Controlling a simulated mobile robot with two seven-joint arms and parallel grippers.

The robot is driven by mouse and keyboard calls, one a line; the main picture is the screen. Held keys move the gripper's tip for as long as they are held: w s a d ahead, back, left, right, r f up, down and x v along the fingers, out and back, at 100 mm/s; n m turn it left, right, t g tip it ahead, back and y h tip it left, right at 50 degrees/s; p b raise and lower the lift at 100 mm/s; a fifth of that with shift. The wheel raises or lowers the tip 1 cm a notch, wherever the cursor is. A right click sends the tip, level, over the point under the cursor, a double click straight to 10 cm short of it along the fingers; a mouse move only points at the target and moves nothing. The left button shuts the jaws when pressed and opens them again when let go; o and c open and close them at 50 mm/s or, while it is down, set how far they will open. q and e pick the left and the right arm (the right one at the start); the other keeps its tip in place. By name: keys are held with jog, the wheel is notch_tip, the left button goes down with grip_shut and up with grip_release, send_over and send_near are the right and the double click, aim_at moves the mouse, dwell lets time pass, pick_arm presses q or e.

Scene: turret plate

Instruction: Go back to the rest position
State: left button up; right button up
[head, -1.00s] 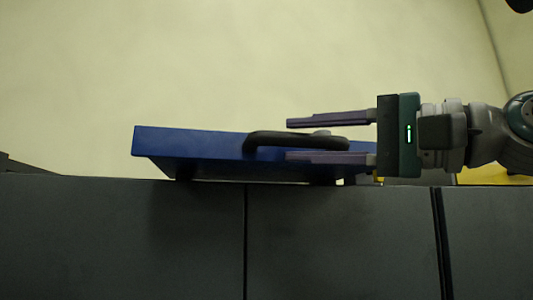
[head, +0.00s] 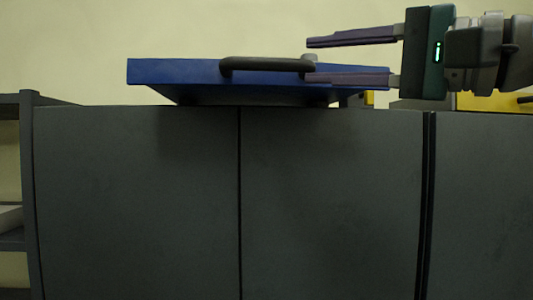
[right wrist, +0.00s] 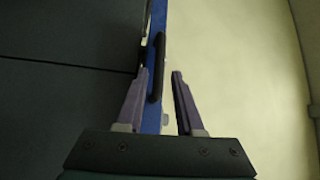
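A blue turret plate (head: 165,72) with a dark handle (head: 265,64) lies on top of a grey cabinet. My right gripper (head: 307,60) comes in from the right, fingers apart and empty. In the head view its fingertips are at the handle's right end, one finger above the other. In the right wrist view, the handle (right wrist: 156,60) and the plate's blue edge (right wrist: 158,22) show beside the left finger of the open gripper (right wrist: 160,74). I cannot tell whether that finger touches the handle. My left gripper is in neither view.
The grey cabinet (head: 140,200) fills the lower part of the head view. A dark shelf (head: 28,165) stands at the left. A yellow object (head: 490,102) is behind the right gripper. The wall behind is bare.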

jog(key=s+a+f+n+g+h+p, duration=0.1)
jog(key=s+f+n+g+h+p, duration=0.2)
jog(key=f, duration=0.9)
jog(key=s+f+n+g+h+p, duration=0.15)
jog(key=s+f+h, duration=0.35)
jog(key=f, duration=0.6)
jog(key=s+d+f+n+g+h, duration=0.2)
jog(key=s+d+f+h, duration=0.1)
jog(key=s, duration=0.7)
jog(key=s+d+f+n+g+h+p, duration=0.1)
jog(key=s+d+f+n+g+h, duration=0.1)
jog(key=s+d+f, duration=0.4)
jog(key=s+f+g+h, duration=0.1)
jog(key=s+f, duration=0.1)
jog(key=s, duration=0.1)
jog(key=shift+s, duration=0.4)
